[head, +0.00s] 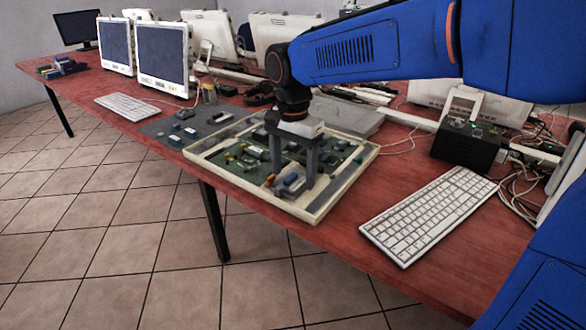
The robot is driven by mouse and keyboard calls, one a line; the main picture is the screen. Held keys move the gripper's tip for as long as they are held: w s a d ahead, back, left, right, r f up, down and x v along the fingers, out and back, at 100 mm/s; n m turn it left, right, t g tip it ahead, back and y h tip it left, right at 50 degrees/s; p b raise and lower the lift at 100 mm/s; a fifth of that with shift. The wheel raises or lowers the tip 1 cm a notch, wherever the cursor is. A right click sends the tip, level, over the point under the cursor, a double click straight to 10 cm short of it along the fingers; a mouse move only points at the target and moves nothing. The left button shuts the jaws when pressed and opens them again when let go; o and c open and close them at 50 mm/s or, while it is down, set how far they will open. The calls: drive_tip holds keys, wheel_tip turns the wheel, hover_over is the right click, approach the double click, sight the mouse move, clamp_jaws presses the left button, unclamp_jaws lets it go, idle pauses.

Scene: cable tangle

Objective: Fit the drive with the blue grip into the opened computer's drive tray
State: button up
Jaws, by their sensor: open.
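The opened computer (327,208) lies flat on the red table, a cream frame around a green circuit board. My gripper (294,176) points down over its front part, with its two fingers apart. The drive tray cannot be made out clearly there.
A grey mat (158,128) with several small parts lies left of the computer. A white keyboard (430,213) is to the right, with a black box (466,144) and tangled cables (515,160) behind it. Monitors (165,58) stand at the back left.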

wheel_tip(320, 180, up, 17)
drive_tip(key=shift+r, duration=0.2)
idle(0.5)
drive_tip(key=shift+r, duration=0.1)
drive_tip(key=shift+r, duration=2.9)
